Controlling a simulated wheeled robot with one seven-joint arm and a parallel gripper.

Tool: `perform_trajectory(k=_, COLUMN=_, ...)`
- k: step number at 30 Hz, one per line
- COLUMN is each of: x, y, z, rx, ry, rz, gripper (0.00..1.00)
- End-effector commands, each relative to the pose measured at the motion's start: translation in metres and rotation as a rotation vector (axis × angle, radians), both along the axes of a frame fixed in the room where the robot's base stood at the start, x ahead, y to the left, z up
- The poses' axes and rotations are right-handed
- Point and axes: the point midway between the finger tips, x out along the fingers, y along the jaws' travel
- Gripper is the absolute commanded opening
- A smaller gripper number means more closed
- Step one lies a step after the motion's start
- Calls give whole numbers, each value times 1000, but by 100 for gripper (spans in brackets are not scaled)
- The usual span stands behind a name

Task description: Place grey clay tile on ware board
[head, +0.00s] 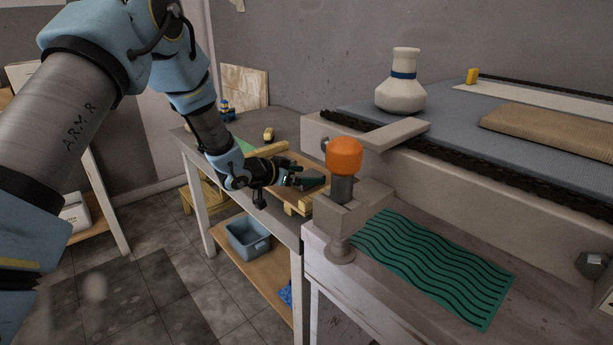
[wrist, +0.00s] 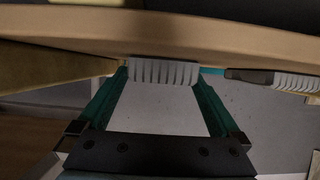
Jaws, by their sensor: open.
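My gripper (head: 308,182) is open at the near right edge of a wooden board (head: 284,160), which seems to be the ware board. The board rests on wooden strips on the far table. I cannot make out a grey clay tile for sure in either view, and nothing clearly sits between the fingers.
An orange-topped post (head: 344,157) stands close to the right of my gripper. A green wavy mat (head: 430,265) lies on the near bench. A white vase (head: 401,92) and a brown slab (head: 550,135) are on the belt surface. A blue bin (head: 246,240) sits on the lower shelf.

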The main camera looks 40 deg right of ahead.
Motion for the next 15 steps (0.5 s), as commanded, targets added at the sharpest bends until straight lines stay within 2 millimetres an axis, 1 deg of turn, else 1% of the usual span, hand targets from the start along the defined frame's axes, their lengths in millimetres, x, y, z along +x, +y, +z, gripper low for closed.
perform_trajectory(k=1, x=3, y=8, z=2, rx=0, ry=-2, rz=4, gripper=100)
perform_trajectory(k=5, x=4, y=32, z=11, rx=-1, ry=-1, rz=5, gripper=100)
perform_trajectory(k=9, x=6, y=60, z=23, rx=0, ry=-2, rz=5, gripper=100)
perform_trajectory(k=15, x=7, y=92, z=37, rx=0, ry=-2, rz=4, gripper=100)
